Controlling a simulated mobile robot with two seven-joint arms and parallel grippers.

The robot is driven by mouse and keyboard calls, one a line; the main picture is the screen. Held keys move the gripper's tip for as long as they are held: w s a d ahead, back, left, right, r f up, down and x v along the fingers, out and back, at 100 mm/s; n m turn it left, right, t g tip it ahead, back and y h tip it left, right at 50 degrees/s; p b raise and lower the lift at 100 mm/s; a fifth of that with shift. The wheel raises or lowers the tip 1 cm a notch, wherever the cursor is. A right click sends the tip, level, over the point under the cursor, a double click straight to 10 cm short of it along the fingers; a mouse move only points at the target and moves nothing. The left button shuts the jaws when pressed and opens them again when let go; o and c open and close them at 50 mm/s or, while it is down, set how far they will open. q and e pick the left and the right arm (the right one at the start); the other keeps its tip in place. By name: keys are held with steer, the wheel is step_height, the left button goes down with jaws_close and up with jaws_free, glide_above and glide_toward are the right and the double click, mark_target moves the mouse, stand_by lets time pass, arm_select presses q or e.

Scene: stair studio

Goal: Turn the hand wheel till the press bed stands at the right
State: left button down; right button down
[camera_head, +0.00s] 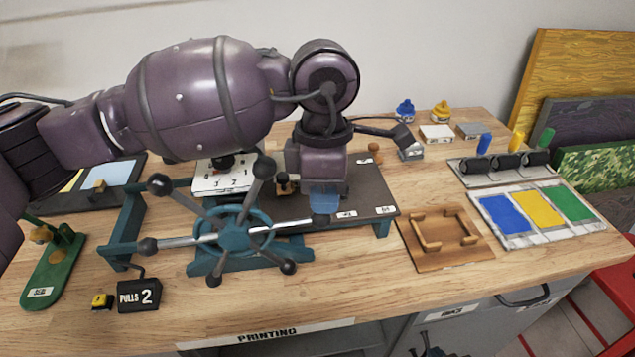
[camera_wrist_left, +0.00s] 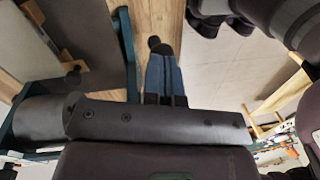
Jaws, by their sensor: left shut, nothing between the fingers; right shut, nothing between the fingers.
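The teal hand wheel (camera_head: 233,228) has several spokes ending in dark ball knobs and stands at the front of the press. A dark flat bed (camera_head: 366,190) shows on the right part of the teal press frame (camera_head: 128,215); my arm hides part of it. My left gripper (camera_head: 323,205) is shut and empty, pointing down at the wheel's right-hand knob (camera_head: 320,221). In the left wrist view its blue fingers (camera_wrist_left: 163,75) are together, with a dark knob (camera_wrist_left: 155,42) close to their tips; I cannot tell whether they touch. My right gripper is not in view.
A counter sign (camera_head: 138,295) reads "PULLS 2". A green stand (camera_head: 52,270) is at the left. Ink rollers (camera_head: 504,165) stand behind the swatches.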

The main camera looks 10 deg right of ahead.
arm_select(q)
steer(key=shift+f+y, duration=0.3)
steer(key=shift+d+f, duration=0.1)
arm_select(e)
steer(key=shift+w+a+r, duration=0.1)
steer(key=shift+w+a, duration=0.05)
steer(key=shift+w+a+r, duration=0.1)
steer(key=shift+w+r, duration=0.05)
steer(key=shift+w, duration=0.05)
